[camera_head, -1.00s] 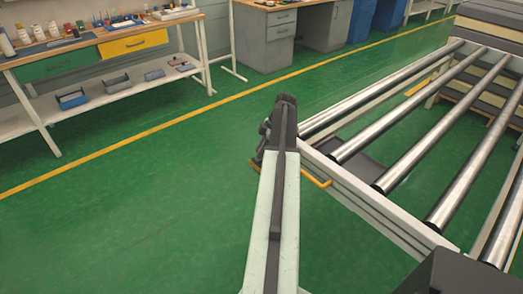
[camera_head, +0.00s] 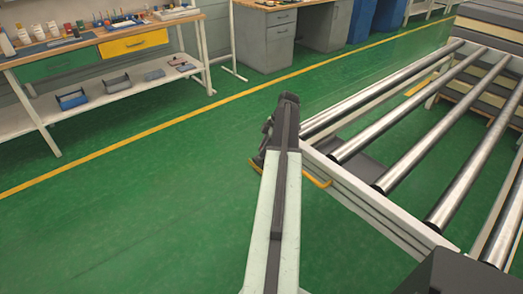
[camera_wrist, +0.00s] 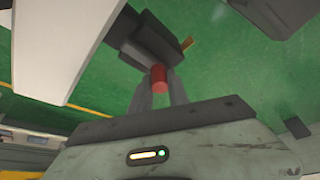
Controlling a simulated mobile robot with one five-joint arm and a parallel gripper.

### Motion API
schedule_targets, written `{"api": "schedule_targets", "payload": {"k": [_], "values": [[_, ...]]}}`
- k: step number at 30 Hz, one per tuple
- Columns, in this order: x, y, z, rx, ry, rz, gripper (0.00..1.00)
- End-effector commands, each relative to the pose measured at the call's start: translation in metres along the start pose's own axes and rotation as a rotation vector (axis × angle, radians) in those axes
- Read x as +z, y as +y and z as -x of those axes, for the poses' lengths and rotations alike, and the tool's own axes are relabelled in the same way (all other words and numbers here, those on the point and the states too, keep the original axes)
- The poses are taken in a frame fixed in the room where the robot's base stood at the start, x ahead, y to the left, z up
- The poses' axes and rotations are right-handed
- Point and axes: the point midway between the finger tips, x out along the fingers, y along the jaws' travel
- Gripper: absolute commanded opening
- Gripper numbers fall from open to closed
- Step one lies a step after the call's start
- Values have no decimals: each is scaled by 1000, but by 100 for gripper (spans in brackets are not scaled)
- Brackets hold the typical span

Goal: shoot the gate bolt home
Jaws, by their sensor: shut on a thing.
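A red cylindrical knob (camera_wrist: 159,73) of the bolt shows in the wrist view, below a dark block (camera_wrist: 150,38). My gripper (camera_wrist: 159,86) has its two grey fingers on either side of the knob and is shut on it. In the head view my gripper (camera_head: 263,150) is at the near left corner of the roller conveyor (camera_head: 355,195), mostly hidden by my arm. The knob and the bolt's inner end cannot be made out there.
A yellow bar (camera_head: 317,181) runs along the conveyor's end frame, close to my arm. A workbench (camera_head: 75,57) with trays stands at the back left. Stacked mattresses (camera_head: 493,30) are at the far right. The green floor (camera_head: 130,210) to the left is clear.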

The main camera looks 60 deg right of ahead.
Motion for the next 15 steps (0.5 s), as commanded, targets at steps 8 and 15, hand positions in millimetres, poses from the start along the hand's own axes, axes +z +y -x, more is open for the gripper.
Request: {"api": "schedule_targets", "payload": {"k": [8,15], "values": [[22,12,8,-2,-5,-4,0],[23,13,9,1,-7,-4,43]]}}
